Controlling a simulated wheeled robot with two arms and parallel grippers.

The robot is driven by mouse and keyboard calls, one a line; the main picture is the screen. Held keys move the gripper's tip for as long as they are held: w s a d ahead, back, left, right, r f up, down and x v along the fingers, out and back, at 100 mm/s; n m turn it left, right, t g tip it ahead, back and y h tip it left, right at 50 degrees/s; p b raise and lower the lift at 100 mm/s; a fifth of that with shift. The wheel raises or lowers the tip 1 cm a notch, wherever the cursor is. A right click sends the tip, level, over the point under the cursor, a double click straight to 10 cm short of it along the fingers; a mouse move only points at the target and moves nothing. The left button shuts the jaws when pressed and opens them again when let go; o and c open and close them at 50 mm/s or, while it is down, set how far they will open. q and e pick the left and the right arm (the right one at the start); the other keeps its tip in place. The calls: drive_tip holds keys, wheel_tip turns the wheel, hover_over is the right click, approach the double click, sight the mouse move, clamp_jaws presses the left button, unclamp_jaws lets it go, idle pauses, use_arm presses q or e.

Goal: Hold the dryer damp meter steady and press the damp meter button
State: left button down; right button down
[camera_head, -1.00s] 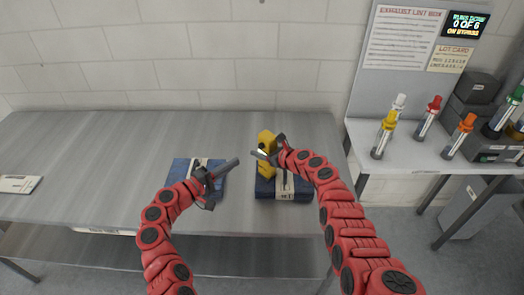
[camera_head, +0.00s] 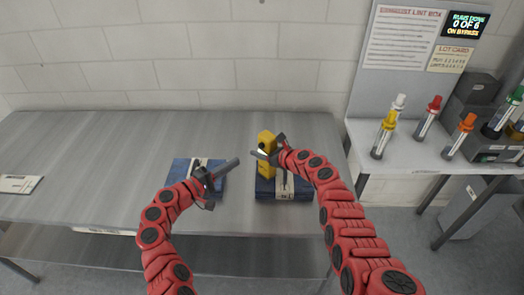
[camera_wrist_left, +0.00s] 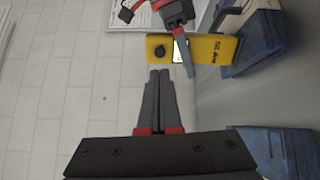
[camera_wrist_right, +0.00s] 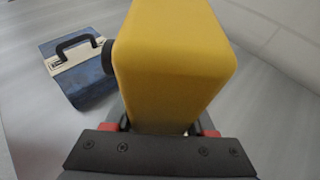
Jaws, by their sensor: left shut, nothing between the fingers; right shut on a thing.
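The yellow damp meter (camera_head: 266,143) stands upright at the right blue case on the metal table. In the left wrist view the meter (camera_wrist_left: 217,49) shows a dark round button (camera_wrist_left: 160,51) and a small lit greenish screen (camera_wrist_left: 181,52). My right gripper (camera_head: 269,155) is shut on the meter. In the right wrist view the meter (camera_wrist_right: 172,60) fills the space between the fingers, with the dark button at its left side. My left gripper (camera_head: 232,165) is shut and empty, left of the meter and apart from it. Its closed fingertips (camera_wrist_left: 159,74) point toward the button side.
The right blue case (camera_head: 285,188) and the left blue case (camera_head: 183,170) lie on the table (camera_head: 95,150). A paper card (camera_head: 19,184) lies far left. A side bench (camera_head: 420,162) at right holds several coloured tubes. The left half of the table is mostly clear.

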sight(261, 146)
idle(0.3)
use_arm(q)
wheel_tip(261, 146, down, 4)
drive_tip(key=w+d+f+t+y, duration=0.1)
drive_tip(key=w+d+t+y, duration=0.15)
drive_tip(key=y, duration=0.45)
drive_tip(key=s+a+r+t+y, duration=0.2)
drive_tip(key=s+r+y, duration=0.2)
drive_tip(key=r+y, duration=0.1)
drive_tip(key=shift+a+y, duration=0.2)
drive_tip(key=shift+y, duration=0.3)
drive_tip(key=w+d, duration=0.6)
drive_tip(key=shift+d, duration=0.2)
